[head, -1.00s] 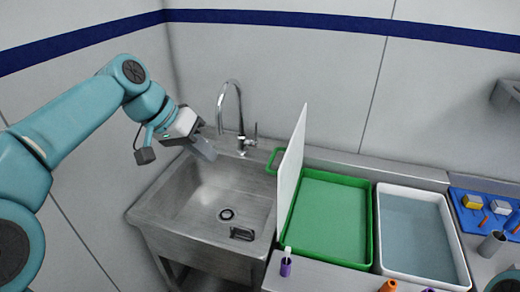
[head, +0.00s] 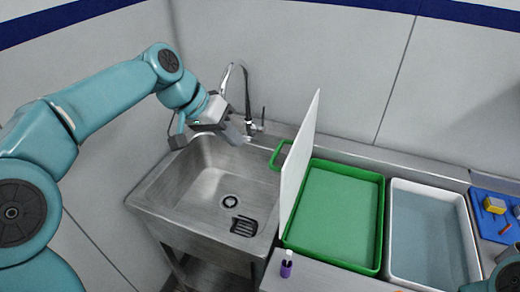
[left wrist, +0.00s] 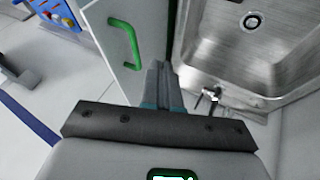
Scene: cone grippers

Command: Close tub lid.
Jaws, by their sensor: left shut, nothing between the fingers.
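The green tub (head: 373,222) stands on the counter right of the sink. Its white lid (head: 303,150) stands up nearly on edge along the tub's left side, so the tub is open. A green handle (head: 277,155) sticks out from the lid's left face; it also shows in the left wrist view (left wrist: 126,42). My left gripper (head: 243,137) is shut and empty, above the sink's back edge by the faucet and left of the lid, apart from the handle. In the left wrist view its fingers (left wrist: 162,75) point toward the gap between lid and sink.
The steel sink (head: 160,190) with a tall faucet (head: 246,95) lies left of the tub. A white tub (head: 398,262) of water stands to the right, then a blue tray (head: 492,236) with small parts. A small purple bottle (head: 286,268) stands at the front edge.

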